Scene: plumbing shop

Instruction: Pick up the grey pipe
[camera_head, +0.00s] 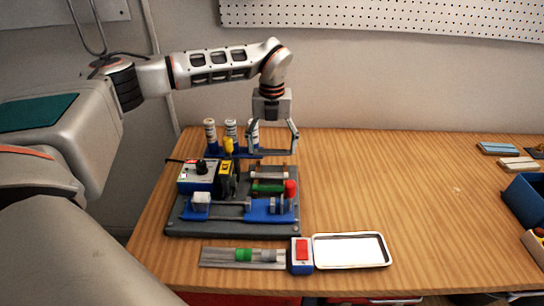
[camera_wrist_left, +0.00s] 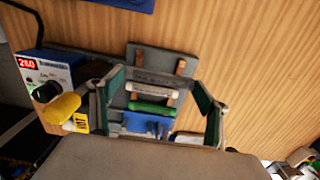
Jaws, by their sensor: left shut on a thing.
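My left gripper (camera_head: 273,150) hangs over the back right of the grey fixture board (camera_head: 180,228). Its fingers are spread wide and shut on the two ends of the grey pipe (camera_head: 272,152), which lies level between the fingertips, above the rack. In the left wrist view the grey pipe (camera_wrist_left: 165,79) shows between the green-padded fingers of my left gripper (camera_wrist_left: 160,88). Below it, a white pipe (camera_head: 268,175) and a green pipe (camera_head: 267,188) lie across the rack. My right gripper is not in view.
A power box (camera_head: 198,176) and a yellow-handled tool (camera_head: 228,147) stand left of the gripper. Several striped cylinders stand behind in a blue holder. A white tray (camera_head: 350,263) and a red-button box (camera_head: 301,254) lie in front. The table's right middle is clear.

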